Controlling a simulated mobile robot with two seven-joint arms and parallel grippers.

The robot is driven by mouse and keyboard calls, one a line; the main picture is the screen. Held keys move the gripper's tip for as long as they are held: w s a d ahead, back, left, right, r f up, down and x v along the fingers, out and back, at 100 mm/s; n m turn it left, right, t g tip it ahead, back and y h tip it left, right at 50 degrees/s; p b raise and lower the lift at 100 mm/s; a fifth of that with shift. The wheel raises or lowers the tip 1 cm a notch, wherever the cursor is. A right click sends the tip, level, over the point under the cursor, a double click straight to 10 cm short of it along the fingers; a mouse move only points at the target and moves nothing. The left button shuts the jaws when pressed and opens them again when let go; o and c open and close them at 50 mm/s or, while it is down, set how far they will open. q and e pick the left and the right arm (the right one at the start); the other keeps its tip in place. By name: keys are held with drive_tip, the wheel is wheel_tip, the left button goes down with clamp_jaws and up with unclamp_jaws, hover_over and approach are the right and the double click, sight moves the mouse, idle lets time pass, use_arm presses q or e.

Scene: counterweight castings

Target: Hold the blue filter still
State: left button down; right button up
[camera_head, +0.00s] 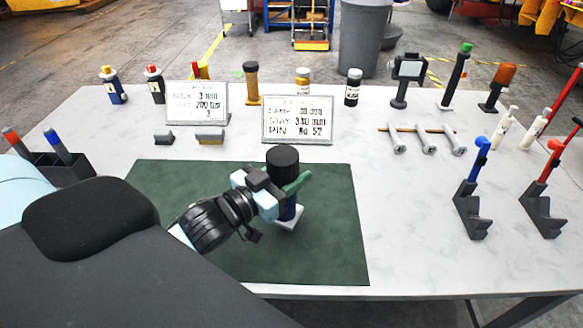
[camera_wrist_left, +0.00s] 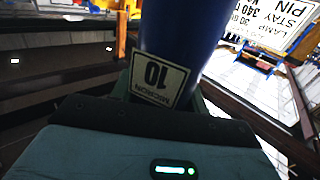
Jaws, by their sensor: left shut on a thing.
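The blue filter (camera_head: 290,208) stands upright on the green mat (camera_head: 335,250), with a black cap on top and a pale block or base at its foot. My left gripper (camera_head: 279,190) comes in from the left and is shut around the filter's body just below the cap. Its fingers hide part of the body. In the left wrist view the blue filter (camera_wrist_left: 182,35) fills the top middle between the fingers. Its white label reads "10 MICRON" upside down. My right gripper is in neither view.
Two sign plates (camera_head: 297,119) stand behind the mat. Bottles, a lamp device (camera_head: 407,78) and several bolts (camera_head: 427,140) line the back. Two dark stands with blue and red handles (camera_head: 472,205) are at right. A pen holder (camera_head: 62,168) is at left. The mat's right side is clear.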

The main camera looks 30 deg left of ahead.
use_arm(q)
drive_tip(key=w, duration=0.1)
drive_tip(key=w+a, duration=0.1)
drive_tip(key=w, duration=0.1)
drive_tip(key=w+a, duration=0.1)
drive_tip(key=shift+w+a+f, duration=0.15)
drive_tip(key=shift+w, duration=0.1)
drive_tip(key=f, duration=0.3)
drive_tip(key=shift+w+a+f, duration=0.2)
drive_tip(key=shift+w+f, duration=0.05)
drive_tip(key=shift+w, duration=0.05)
idle(0.4)
